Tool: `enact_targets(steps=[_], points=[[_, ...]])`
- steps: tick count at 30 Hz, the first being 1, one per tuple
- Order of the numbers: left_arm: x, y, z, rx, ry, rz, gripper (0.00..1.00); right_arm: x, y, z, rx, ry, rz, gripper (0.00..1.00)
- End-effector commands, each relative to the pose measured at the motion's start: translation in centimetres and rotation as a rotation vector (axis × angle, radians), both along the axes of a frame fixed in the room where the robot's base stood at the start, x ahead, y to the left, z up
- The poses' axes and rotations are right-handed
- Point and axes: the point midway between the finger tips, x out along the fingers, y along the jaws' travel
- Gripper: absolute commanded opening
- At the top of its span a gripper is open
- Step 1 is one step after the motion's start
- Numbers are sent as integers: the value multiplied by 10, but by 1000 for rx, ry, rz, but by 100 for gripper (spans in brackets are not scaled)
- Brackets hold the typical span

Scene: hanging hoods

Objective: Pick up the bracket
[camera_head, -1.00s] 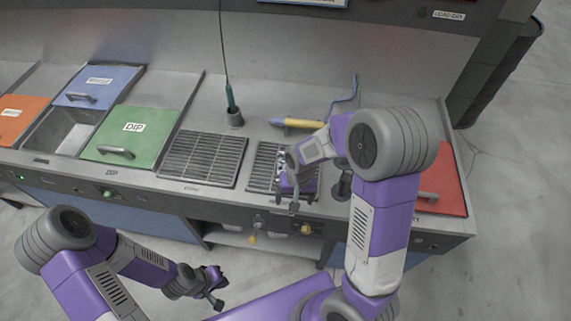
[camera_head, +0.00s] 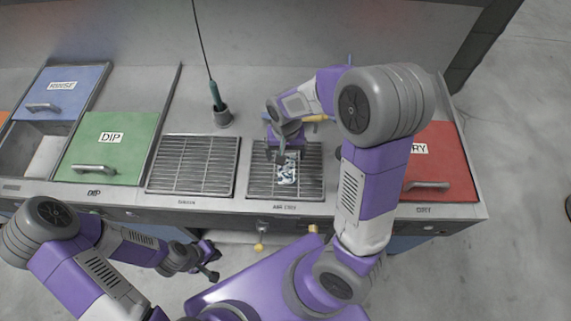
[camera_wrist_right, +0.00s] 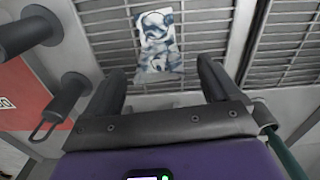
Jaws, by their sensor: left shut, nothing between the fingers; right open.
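The bracket (camera_head: 287,173) is a small mottled silver-blue piece lying on the right-hand metal grate (camera_head: 313,188). In the right wrist view the bracket (camera_wrist_right: 160,40) lies flat on the bars, ahead of the fingers. My right gripper (camera_head: 283,155) is at the far side of the bracket, above the grate. Its two fingers (camera_wrist_right: 162,80) are spread apart with nothing between them, and the bracket is just beyond their tips. My left gripper (camera_head: 213,262) is shut and empty, low in front of the bench.
A second grate (camera_head: 192,165) is to the left, then a green DIP lid (camera_head: 110,150) and a blue lid (camera_head: 62,92). A red lid (camera_head: 440,160) is at the right. A green-handled tool (camera_head: 216,98) on a cord stands in a holder behind. A yellow-handled tool (camera_head: 312,118) is partly hidden.

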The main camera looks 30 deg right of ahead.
Motion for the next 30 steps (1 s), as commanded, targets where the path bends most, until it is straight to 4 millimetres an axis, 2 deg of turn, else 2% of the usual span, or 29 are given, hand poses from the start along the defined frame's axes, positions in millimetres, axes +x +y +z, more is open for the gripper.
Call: enact_targets(steps=[1, 6, 16, 30], points=[[0, 0, -4, 0, 0, 0, 0, -2, -1, -11, -1, 5, -2, 89], [0, 0, -9, 0, -1, 0, 0, -3, -2, -34, 0, 4, 0, 89], [0, 0, -9, 0, -1, 0, 0, -2, -2, -38, 0, 0, 0, 88], [1, 0, -9, 0, -1, 0, 0, -2, -2, -38, 0, 0, 0, 16]])
